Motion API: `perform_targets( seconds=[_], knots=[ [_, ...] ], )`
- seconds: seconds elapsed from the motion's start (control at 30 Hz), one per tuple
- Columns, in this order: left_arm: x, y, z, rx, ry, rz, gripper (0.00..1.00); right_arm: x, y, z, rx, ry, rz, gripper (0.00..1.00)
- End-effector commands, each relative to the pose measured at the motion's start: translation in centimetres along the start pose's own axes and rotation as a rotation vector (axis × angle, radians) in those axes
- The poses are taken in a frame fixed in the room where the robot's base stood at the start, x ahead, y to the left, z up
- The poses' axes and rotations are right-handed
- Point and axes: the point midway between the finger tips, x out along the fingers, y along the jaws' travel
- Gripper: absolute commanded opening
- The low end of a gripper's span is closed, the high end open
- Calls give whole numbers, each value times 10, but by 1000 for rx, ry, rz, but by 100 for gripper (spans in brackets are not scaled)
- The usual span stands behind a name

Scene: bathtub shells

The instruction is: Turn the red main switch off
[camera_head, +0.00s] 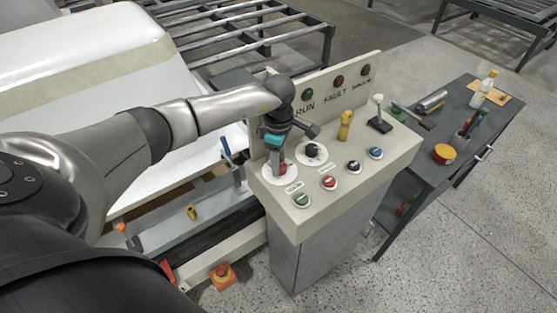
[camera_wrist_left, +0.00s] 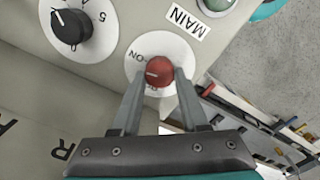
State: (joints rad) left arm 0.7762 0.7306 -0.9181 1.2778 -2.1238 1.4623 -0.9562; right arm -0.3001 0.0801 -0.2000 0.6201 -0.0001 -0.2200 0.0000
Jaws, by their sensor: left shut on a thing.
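The red main switch (camera_wrist_left: 158,71) is a round knob on a white dial plate marked ON, beside a MAIN label (camera_wrist_left: 187,22), in the left wrist view. In the head view the switch (camera_head: 282,169) shows at the left end of the beige control panel (camera_head: 262,187). My left gripper (camera_wrist_left: 159,88) is shut on the red knob, with one finger on each side; in the head view the gripper (camera_head: 279,158) points down at it. The knob's pale mark points left toward the ON side in the wrist view. The lower dial lettering is partly hidden by the fingers. My right gripper is not in view.
Next to the switch are a black dial knob (camera_head: 312,150), a red button (camera_head: 328,182), a green button (camera_head: 302,200), a yellow handle (camera_head: 346,124) and a black-based lever (camera_head: 379,122). A backboard with lamps (camera_head: 338,82) stands behind. A grey side table (camera_head: 478,126) is at right.

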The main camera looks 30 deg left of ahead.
Motion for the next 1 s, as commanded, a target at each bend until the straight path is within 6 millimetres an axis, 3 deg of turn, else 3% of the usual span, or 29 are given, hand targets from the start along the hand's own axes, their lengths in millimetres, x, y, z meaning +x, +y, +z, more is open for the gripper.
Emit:
perform_targets(
  seconds=[1.0],
  knots=[
    [-1, -3, 1, -953, 3, 0, 0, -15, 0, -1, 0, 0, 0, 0]
  ],
)
